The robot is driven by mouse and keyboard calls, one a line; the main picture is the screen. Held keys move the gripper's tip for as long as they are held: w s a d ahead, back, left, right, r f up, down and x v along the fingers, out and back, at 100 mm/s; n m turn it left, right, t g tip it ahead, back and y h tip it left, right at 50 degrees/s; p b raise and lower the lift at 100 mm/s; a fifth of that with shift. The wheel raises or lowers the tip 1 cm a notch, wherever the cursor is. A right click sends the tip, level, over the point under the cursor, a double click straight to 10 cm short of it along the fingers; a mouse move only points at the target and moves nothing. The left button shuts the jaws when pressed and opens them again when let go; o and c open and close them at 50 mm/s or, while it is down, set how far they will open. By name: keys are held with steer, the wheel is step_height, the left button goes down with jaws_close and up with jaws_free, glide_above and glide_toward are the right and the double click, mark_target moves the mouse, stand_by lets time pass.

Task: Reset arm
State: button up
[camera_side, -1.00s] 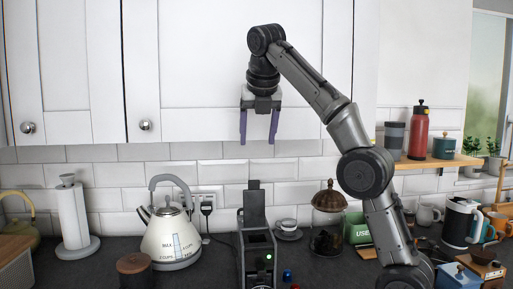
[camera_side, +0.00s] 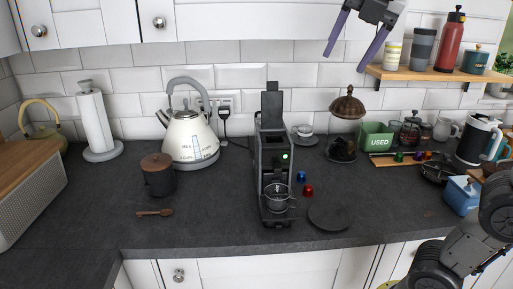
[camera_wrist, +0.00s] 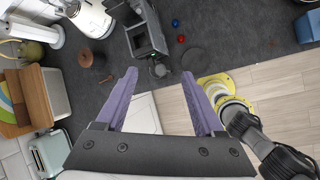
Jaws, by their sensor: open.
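My gripper (camera_side: 345,62) is at the top right of the side view, high above the worktop. Its two purple fingers are spread apart with nothing between them. In the wrist view my gripper (camera_wrist: 158,73) also shows open and empty, with the worktop far below. The coffee machine (camera_side: 270,140) stands mid-worktop with its top flap upright and a green light on. A small clear cup (camera_side: 278,198) sits at its front. My gripper is clear of everything; its upper part is cut off by the frame's top edge.
A blue capsule (camera_side: 302,176) and a red capsule (camera_side: 308,190) lie right of the machine, near a dark round disc (camera_side: 328,217). A kettle (camera_side: 191,138) stands to the left. A wall shelf (camera_side: 430,76) with bottles is near my gripper. The front-left worktop is mostly clear.

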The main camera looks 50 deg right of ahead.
steer(key=s+a+f+m+y, duration=0.1)
steer(key=s+f+m, duration=0.3)
steer(key=f+m, duration=0.7)
steer(key=s+a+f+m+y, duration=0.2)
steer(key=s+a+f+m, duration=0.2)
steer(key=f+m, duration=0.7)
step_height(320, 180, down, 5)
steer(key=shift+s+a+r, duration=0.1)
steer(key=shift+s+a, duration=0.1)
steer(key=shift+s, duration=0.5)
